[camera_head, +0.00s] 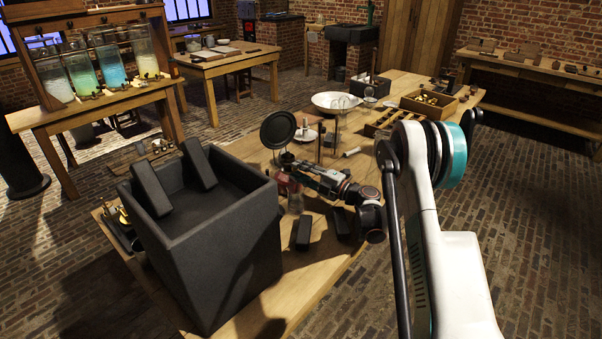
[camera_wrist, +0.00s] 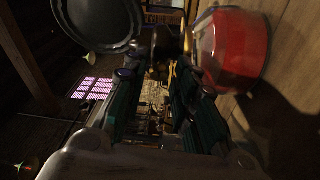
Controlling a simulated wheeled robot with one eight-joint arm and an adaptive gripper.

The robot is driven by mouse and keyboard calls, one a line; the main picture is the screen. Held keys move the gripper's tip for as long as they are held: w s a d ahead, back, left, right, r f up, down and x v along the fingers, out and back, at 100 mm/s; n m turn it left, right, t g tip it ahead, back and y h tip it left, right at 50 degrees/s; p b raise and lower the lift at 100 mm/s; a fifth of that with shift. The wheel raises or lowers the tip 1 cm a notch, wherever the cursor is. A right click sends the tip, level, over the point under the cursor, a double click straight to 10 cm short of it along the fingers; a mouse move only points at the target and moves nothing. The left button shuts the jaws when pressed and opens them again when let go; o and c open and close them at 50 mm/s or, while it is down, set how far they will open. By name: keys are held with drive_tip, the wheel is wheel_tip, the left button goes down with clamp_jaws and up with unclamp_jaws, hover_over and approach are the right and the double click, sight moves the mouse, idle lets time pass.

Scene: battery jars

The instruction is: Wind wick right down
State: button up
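A lamp with a red body (camera_head: 289,187) stands on the wooden table in the head view, with a round dark disc (camera_head: 278,130) above it. In the wrist view the red body (camera_wrist: 236,45) lies at the upper right, the disc (camera_wrist: 98,22) at the upper left. Brass-coloured fittings (camera_wrist: 160,48) show between them, dark and blurred; I cannot make out the wick or a wick knob clearly. My gripper (camera_head: 298,170) is beside the lamp. In the wrist view its fingers (camera_wrist: 154,80) are apart, with a gap between them, their tips close to the fittings. Contact cannot be told.
A dark open box (camera_head: 235,250) with two black blocks stands at the front left. Two more black blocks (camera_head: 303,232) lie near the lamp. Behind are a white bowl (camera_head: 334,102), glassware and a wooden tray (camera_head: 429,104). Jars (camera_head: 111,66) stand on a rack at the back left.

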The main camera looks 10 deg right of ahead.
clamp_jaws()
drive_tip(key=shift+n, duration=0.4)
drive_tip(key=shift+s+a+r+n+g+h+p, duration=0.1)
drive_tip(key=shift+r+n+g+h+p, duration=0.25)
drive_tip(key=shift+n+h, duration=1.1)
drive_tip(key=shift+a+r+n+g+h+p, duration=0.1)
drive_tip(key=shift+n+g+h+p, duration=0.3)
drive_tip(key=shift+n, duration=1.95)
drive_tip(key=shift+s+a+r+n+g+h+p, duration=0.15)
drive_tip(key=shift+n+h+p, duration=0.4)
drive_tip(key=shift+n+h, duration=1)
drive_tip(key=shift+w+d+n+y, duration=0.1)
drive_tip(key=shift+n+y, duration=0.3)
drive_tip(key=shift+n, duration=0.05)
